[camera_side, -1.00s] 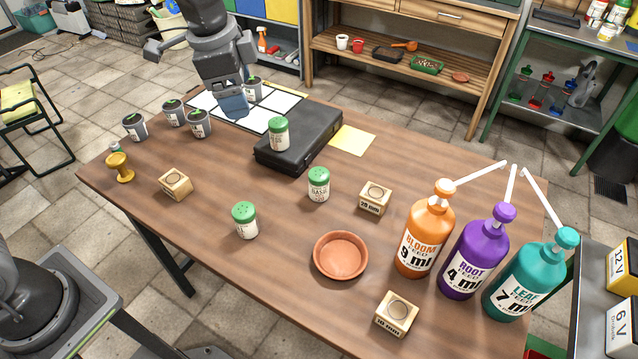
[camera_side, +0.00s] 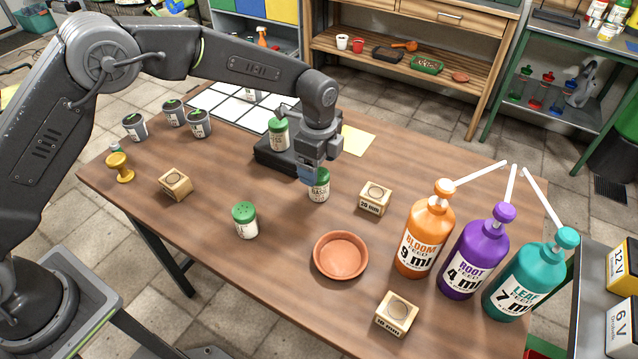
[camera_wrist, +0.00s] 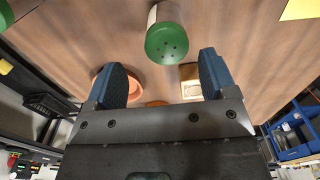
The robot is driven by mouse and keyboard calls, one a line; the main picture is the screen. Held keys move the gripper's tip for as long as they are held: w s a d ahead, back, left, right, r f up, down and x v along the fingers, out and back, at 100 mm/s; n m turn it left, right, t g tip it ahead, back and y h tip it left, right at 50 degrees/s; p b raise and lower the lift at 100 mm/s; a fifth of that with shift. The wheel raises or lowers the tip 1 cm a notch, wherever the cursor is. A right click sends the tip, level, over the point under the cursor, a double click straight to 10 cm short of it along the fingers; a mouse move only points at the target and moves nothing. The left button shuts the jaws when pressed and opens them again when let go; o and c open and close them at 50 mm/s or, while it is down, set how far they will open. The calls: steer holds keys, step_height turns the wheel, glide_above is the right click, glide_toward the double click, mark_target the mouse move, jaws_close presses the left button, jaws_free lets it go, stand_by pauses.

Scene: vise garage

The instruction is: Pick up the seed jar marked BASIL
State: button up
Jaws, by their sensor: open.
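The BASIL seed jar (camera_side: 319,190), white with a green lid, stands upright on the wooden table, partly hidden behind my gripper in the side view. My gripper (camera_side: 308,177) is open and empty, its fingers close to the jar's lid. In the wrist view the jar's green perforated lid (camera_wrist: 167,43) lies ahead of my gripper (camera_wrist: 164,72), between the lines of the two blue fingers; whether they touch it I cannot tell.
A wooden block (camera_side: 375,198) and a terracotta saucer (camera_side: 340,256) are near the jar. Orange (camera_side: 424,236), purple (camera_side: 476,252) and teal (camera_side: 530,275) pump bottles stand at right. The black case (camera_side: 268,158) lies behind the jar.

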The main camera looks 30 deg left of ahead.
mark_target(319, 184)
steer(key=f, duration=0.7)
steer(key=shift+w+a+f, duration=0.15)
steer(key=shift+w, duration=0.2)
